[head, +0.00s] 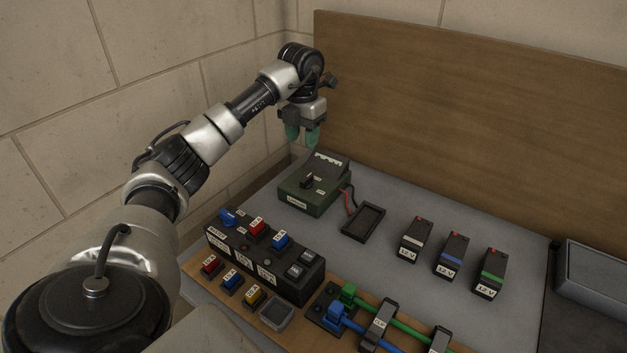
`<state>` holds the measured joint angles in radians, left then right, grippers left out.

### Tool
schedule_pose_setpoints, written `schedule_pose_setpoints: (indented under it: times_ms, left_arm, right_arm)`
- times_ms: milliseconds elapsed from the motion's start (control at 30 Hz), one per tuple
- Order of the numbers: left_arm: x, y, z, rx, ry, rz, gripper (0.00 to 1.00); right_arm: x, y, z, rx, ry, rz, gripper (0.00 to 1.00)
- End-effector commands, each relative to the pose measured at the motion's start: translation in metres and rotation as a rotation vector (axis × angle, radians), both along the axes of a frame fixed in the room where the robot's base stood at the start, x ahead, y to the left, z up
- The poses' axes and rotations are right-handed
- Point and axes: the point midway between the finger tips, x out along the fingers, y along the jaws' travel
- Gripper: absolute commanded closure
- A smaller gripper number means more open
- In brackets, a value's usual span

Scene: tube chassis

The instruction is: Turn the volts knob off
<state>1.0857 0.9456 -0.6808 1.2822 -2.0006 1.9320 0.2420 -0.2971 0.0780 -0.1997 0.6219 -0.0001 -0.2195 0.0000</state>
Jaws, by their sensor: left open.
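A dark green box (326,199) stands on the grey bench, with a sloped top and a display strip at its back. A small black knob (307,181) sits on its top between small pale labels; these are too small to read, so I cannot tell its setting. My left gripper (302,134) points down with green fingertips. It is open and empty, above and behind the box, apart from the knob. My right gripper is out of view.
A black tray (363,222) is wired to the box. Several 12 V batteries (451,256) stand to the right. A black block with coloured switches (265,262) and a wooden board with tubes (405,331) lie in front. A wooden panel (470,110) rises behind.

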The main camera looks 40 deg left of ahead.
Motion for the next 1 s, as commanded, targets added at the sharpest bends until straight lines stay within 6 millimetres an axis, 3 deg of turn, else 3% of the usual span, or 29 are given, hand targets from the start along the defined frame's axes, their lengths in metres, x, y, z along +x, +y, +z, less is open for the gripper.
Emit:
schedule_pose_setpoints:
  times_ms: [33, 133, 333, 700, 1000]
  left_arm:
    - [0.0, 0.0, -0.01, 0.001, 0.0, 0.001, 0.57]
    - [0.0, 0.0, -0.017, 0.001, 0.001, 0.001, 0.57]
    - [0.0, 0.0, -0.036, 0.001, 0.004, 0.0, 0.57]
    - [0.0, 0.0, -0.102, -0.001, 0.003, 0.0, 0.57]
    - [0.0, 0.0, -0.122, -0.001, 0.0, 0.0, 0.57]
  right_arm:
    - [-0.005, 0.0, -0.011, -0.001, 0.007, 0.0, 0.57]
    - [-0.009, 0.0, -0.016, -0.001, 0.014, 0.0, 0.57]
    - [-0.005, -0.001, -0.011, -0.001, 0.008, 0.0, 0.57]
    - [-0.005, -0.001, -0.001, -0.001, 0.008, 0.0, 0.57]
    - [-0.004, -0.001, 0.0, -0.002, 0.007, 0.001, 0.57]
